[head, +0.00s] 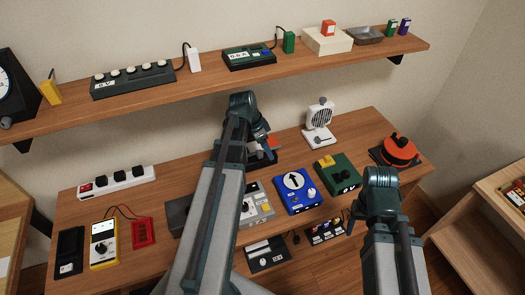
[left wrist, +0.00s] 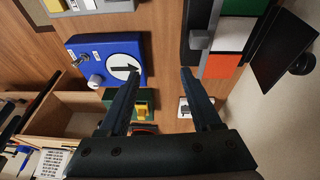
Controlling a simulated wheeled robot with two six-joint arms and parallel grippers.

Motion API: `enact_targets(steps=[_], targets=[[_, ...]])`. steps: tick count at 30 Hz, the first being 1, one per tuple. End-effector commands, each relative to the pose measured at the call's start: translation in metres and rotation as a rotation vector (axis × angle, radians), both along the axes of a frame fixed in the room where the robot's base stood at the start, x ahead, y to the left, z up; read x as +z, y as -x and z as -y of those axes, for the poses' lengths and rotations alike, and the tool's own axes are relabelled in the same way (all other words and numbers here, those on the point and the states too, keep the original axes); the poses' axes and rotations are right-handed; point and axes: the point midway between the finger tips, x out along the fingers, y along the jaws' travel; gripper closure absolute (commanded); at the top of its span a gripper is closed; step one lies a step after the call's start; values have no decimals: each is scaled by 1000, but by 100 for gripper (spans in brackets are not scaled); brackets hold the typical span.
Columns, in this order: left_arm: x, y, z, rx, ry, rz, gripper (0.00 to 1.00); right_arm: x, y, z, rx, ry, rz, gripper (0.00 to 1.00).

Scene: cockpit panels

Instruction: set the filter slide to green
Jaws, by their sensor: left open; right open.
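The filter slide shows in the left wrist view as a dark panel with a band of green, white and orange-red fields (left wrist: 232,36). Its grey slide knob (left wrist: 201,40) stands beside the white field. In the head view the slide is mostly hidden behind my left arm; a small red part (head: 272,142) shows. My left gripper (left wrist: 160,75) is open and empty, its right fingertip close to the knob's end of the panel; contact cannot be told. In the head view my left gripper (head: 265,148) reaches over the back of the table. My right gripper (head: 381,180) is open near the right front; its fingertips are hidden.
A blue box with an arrow dial (head: 296,182) and a green box with a yellow part (head: 343,180) stand right of my left arm. A white fan (head: 319,115) and an orange round device (head: 399,148) are further right. A shelf (head: 215,79) runs above the table.

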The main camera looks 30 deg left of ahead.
Motion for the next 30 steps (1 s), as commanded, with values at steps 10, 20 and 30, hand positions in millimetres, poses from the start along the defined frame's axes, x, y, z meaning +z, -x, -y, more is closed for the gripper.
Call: enact_targets(steps=[10,20,30], targets=[[-1,-5,-69,-45,4,107,35,-7,0,0,0,0,0,36],[-10,-7,-67,-47,4,107,35,-16,0,0,0,0,0,36],[-48,-18,-58,-46,3,108,35,-54,0,0,0,0,0,36]])
